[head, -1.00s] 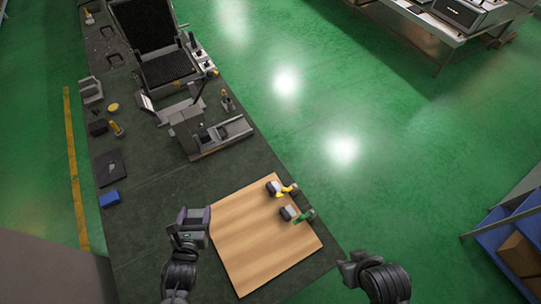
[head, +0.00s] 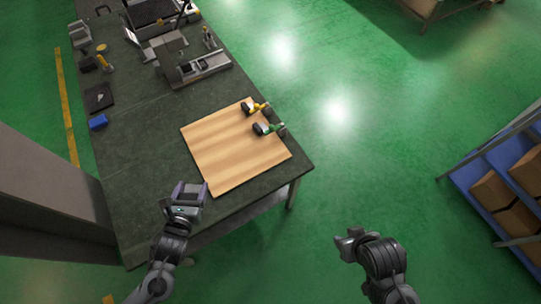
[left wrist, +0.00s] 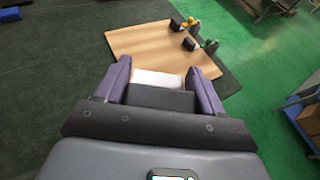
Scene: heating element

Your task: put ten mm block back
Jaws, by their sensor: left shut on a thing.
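My left gripper (head: 188,188) is at the near edge of the dark table, just in front of the wooden board's near left corner. In the left wrist view its purple fingers are shut on a block with a white face (left wrist: 158,79) and a dark grey part nearer the camera. In the head view this block is mostly hidden by the gripper, and its size cannot be read. My right gripper (head: 350,240) hangs over the green floor, right of the table; its fingers are too unclear to tell open from shut.
A blue block (head: 98,122) and a dark square pad (head: 98,98) lie at the table's left. Machinery (head: 195,67) stands farther back. Blue shelving with boxes is at right.

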